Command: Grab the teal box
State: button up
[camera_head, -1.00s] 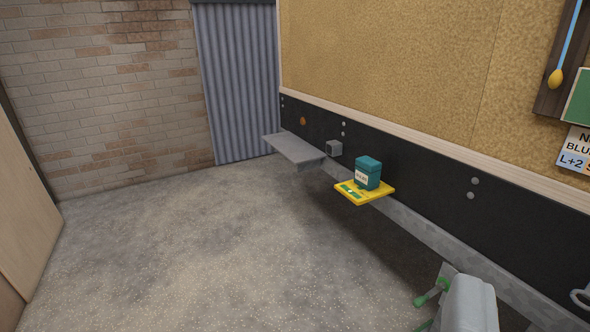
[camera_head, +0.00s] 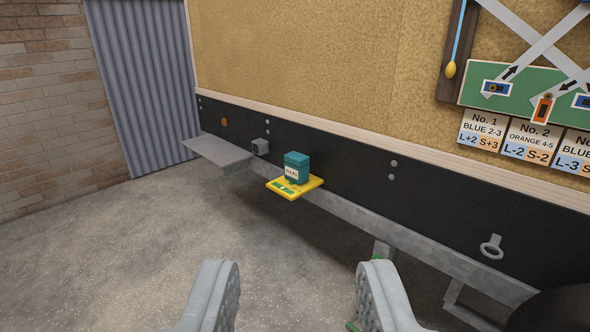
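The teal box (camera_head: 297,167) has a white label on its front and stands upright on a yellow tray (camera_head: 309,187). The tray juts out from the black lower wall, near the middle of the view. My gripper (camera_head: 298,285) is at the bottom of the view, its two grey fingers wide apart with nothing between them. The box is beyond the fingers, roughly in line with the gap, and apart from them.
A grey shelf (camera_head: 217,152) juts out left of the tray, with a small grey block (camera_head: 260,147) by the wall. A ring handle (camera_head: 490,247) is on the wall at right. A signboard (camera_head: 530,100) hangs upper right. The floor (camera_head: 130,255) at left is clear.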

aim_at(296, 165)
jog(key=i+j, duration=0.15)
jog(key=i, duration=0.4)
jog(key=i+j+z, duration=0.15)
jog(key=i, duration=0.35)
jog(key=i+j, duration=0.2)
jog(key=i, duration=0.35)
jog(key=i+j+z, duration=0.15)
jog(key=i, duration=0.35)
